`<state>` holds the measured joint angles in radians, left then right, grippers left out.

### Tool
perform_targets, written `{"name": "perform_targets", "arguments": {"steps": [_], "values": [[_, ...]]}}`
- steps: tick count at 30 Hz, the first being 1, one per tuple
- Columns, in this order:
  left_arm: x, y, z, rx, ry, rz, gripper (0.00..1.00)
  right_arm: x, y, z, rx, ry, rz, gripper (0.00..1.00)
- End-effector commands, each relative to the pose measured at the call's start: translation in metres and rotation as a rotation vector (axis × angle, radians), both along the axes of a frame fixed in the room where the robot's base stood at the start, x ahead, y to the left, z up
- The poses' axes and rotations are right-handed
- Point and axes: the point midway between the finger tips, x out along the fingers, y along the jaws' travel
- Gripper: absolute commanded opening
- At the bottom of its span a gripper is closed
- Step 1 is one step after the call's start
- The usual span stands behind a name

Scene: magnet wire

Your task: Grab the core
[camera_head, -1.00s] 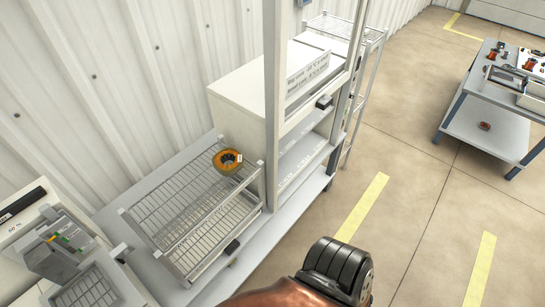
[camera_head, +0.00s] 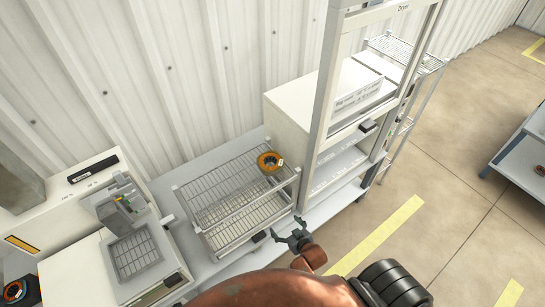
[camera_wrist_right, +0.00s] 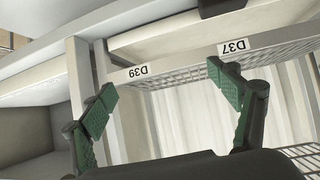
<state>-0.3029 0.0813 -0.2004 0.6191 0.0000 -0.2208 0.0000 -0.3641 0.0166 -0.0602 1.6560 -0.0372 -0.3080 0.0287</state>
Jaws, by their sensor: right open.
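The core (camera_head: 269,161), an orange-brown ring with a dark hole, lies in the right back part of a wire basket (camera_head: 215,219) on the bench. A second dark ring with an orange centre (camera_head: 14,291) shows at the lower left edge; I cannot tell whether it is also a core. My right gripper (camera_head: 287,237) is open and empty, in front of the basket's right front corner and apart from the core. In the right wrist view its green-padded fingers (camera_wrist_right: 164,92) are spread with nothing between them; the core does not show there. My left gripper is not in view.
A white dryer (camera_head: 300,105) with a grey upright frame stands right of the basket. A machine with a small grey tray (camera_head: 136,252) is on the left. Labelled edges D39 (camera_wrist_right: 137,72) and D37 (camera_wrist_right: 234,47) show close to the fingers.

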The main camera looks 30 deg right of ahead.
Motion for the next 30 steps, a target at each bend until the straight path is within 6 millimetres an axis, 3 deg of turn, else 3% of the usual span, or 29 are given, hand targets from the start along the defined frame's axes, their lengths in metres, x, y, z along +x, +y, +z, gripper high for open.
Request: {"name": "perform_targets", "arguments": {"steps": [1,3,6,10,17,25,30], "values": [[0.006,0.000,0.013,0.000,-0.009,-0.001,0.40,0.011,-0.004,0.042,-0.001,-0.052,-0.009,0.88],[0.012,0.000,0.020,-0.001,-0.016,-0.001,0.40,0.022,-0.009,0.085,-0.005,-0.110,-0.020,0.92],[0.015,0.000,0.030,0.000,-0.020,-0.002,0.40,0.033,-0.016,0.140,-0.011,-0.186,-0.035,0.98],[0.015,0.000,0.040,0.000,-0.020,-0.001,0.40,0.040,-0.023,0.202,-0.019,-0.267,-0.049,0.98],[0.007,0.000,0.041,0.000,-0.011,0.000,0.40,0.059,-0.025,0.236,-0.021,-0.441,-0.060,0.98],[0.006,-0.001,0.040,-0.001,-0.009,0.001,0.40,0.074,-0.024,0.246,-0.020,-0.535,-0.060,0.98],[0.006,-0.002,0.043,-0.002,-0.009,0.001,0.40,0.102,-0.027,0.246,-0.018,-0.541,-0.060,0.98]]}}
